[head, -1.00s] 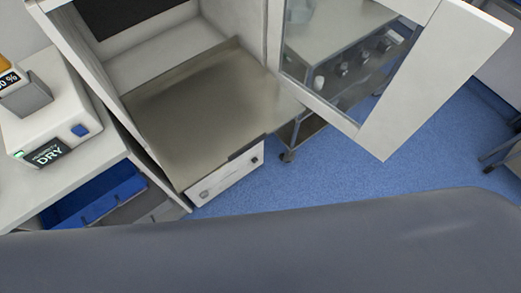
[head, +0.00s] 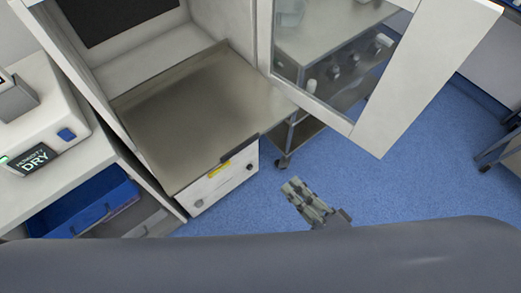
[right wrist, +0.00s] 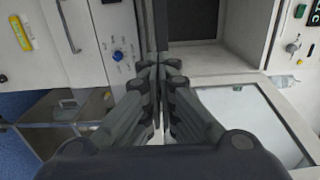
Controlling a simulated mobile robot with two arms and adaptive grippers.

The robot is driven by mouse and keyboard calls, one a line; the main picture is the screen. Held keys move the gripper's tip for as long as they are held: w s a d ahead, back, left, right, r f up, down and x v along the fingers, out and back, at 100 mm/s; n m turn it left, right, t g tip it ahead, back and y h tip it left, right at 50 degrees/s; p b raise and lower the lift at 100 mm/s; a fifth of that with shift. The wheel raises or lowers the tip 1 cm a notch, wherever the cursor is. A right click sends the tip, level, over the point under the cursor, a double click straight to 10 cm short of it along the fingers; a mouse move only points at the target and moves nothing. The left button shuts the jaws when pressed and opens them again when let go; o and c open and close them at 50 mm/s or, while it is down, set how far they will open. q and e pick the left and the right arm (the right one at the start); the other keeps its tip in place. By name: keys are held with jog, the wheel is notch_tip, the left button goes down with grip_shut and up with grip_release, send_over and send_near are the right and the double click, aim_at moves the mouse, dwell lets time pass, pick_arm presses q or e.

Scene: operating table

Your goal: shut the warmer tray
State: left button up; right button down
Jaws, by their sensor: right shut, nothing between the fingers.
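The warmer tray (head: 205,105) is a flat metal surface that sticks out of the white warming cabinet in the head view. Its white front (head: 222,183) has a dark handle strip along the top edge, a yellow label and round knobs. My right gripper (head: 295,188) is shut and empty. It is over the blue floor, right of the tray front and apart from it in the picture. In the right wrist view its dark fingers (right wrist: 160,66) are together, with a yellow-labelled white panel at far left. My left gripper is not in view.
An open glass door (head: 340,60) stands right of the tray, with a wheeled cart behind it. A grey padded table (head: 260,262) spans the near edge. At left, a counter (head: 60,90) carries a device reading DRY, above blue bins. Blue floor lies clear at right.

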aim_at(251, 143)
jog(key=p+x, duration=0.2)
jog(key=x, duration=1)
jog(key=shift+w+a+p, duration=0.1)
jog(key=shift+w+p, duration=0.1)
jog(key=shift+p, duration=0.2)
jog(key=shift+w+a, duration=0.35)
jog(key=shift+w, duration=0.1)
